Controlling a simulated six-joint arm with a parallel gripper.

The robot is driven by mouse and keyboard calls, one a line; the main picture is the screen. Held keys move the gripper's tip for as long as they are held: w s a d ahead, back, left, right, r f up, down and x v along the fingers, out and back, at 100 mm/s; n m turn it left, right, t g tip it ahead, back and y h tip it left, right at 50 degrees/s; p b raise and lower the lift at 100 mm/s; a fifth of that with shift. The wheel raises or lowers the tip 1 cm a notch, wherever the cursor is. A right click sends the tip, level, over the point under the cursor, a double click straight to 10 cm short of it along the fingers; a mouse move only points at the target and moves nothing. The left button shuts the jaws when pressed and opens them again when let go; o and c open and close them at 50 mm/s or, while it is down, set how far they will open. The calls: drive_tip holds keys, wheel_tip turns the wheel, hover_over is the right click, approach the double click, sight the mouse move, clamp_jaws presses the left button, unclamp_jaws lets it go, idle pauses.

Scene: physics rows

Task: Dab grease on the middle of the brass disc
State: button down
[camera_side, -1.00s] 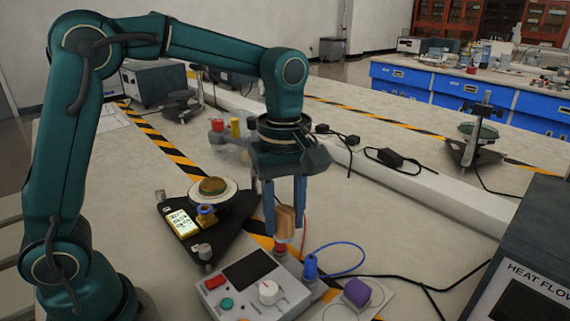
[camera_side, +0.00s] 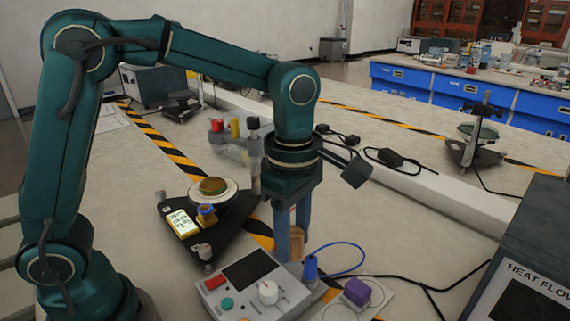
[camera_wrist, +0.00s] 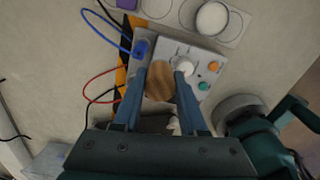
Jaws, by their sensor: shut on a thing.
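My gripper (camera_side: 291,256) is shut on a brown, wood-like piece (camera_side: 296,240), held between its two blue fingers above the control box. In the wrist view the piece shows as a round, wood-grained end (camera_wrist: 160,80) between the fingertips (camera_wrist: 166,72). Its lower end is hidden, so I cannot tell whether it bears grease. A brownish-gold disc (camera_side: 212,186), seemingly the brass disc, lies flat on a pale round plate (camera_side: 230,200) on the dark three-cornered stand to the left of my gripper. The disc is not visible in the wrist view.
The grey control box (camera_side: 245,285) with knob and buttons stands below my gripper. A blue plug (camera_side: 310,267) and cable are beside it. A purple block (camera_side: 356,292) is to its right. A yellow-faced meter (camera_side: 181,223) and posts are on the stand.

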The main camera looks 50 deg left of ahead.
drive_tip(key=s+d+f+m, duration=0.1)
drive_tip(key=s+d+m, duration=0.1)
drive_tip(key=s+d, duration=0.6)
drive_tip(key=shift+w+d+f, duration=0.1)
drive_tip(key=shift+w+f, duration=0.05)
drive_tip(key=shift+f, duration=0.9)
drive_tip(key=shift+w+d+f, duration=0.1)
drive_tip(key=shift+w+f, duration=0.1)
drive_tip(key=shift+f, duration=0.8)
drive_tip(key=shift+w+d+f, duration=0.1)
drive_tip(key=shift+w+f, duration=0.05)
drive_tip(key=shift+f, duration=0.9)
drive_tip(key=shift+f, duration=0.65)
drive_tip(key=shift+r, duration=0.1)
wheel_tip(320, 180, up, 7)
drive_tip(key=shift+m, duration=0.3)
